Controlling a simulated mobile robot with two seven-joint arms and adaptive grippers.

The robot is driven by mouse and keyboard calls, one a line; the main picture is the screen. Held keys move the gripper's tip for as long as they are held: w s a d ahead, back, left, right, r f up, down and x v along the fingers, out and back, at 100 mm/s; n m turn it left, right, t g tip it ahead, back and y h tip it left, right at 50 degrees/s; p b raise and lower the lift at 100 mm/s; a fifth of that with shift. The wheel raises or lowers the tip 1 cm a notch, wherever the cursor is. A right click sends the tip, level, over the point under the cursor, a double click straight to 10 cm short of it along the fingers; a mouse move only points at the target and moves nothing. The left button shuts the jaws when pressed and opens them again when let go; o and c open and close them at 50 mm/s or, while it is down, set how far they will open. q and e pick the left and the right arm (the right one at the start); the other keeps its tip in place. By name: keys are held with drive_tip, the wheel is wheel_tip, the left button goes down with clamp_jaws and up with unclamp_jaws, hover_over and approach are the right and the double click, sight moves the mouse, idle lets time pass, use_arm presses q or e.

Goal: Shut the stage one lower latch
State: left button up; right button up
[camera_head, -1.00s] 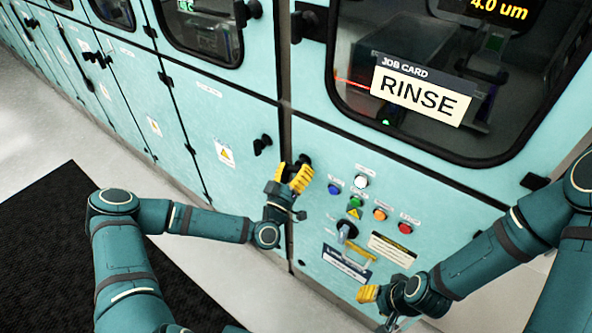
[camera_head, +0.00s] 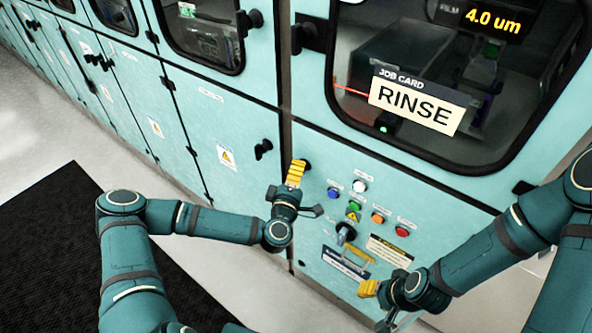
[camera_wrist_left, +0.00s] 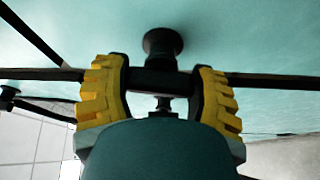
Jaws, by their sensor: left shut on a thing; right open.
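The black latch (camera_head: 307,164) sits at the upper left corner of the lower door that carries the buttons. In the left wrist view its round knob (camera_wrist_left: 162,43) stands on the teal door, with a dark bar (camera_wrist_left: 162,82) across below it. My left gripper (camera_head: 296,172) is at this latch, its yellow fingers on either side of the bar and shut on it. In the head view the fingers partly hide the latch. My right gripper (camera_head: 368,289) is open and apart from the latch, low in front of the same door.
Several coloured buttons (camera_head: 377,218) and a grey rotary switch (camera_head: 345,233) are right of the left gripper. Another black latch (camera_head: 263,149) is on the neighbouring door. A RINSE card (camera_head: 416,104) is on the window above. A dark mat (camera_head: 60,240) lies on the floor.

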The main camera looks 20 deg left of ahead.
use_arm(q)
drive_tip(key=shift+n+g+p, duration=0.4)
drive_tip(key=shift+n+p, duration=0.05)
drive_tip(key=shift+n, duration=0.55)
drive_tip(key=o, duration=1.2)
drive_tip(key=s, duration=1.2)
drive_tip(key=shift+d, duration=0.3)
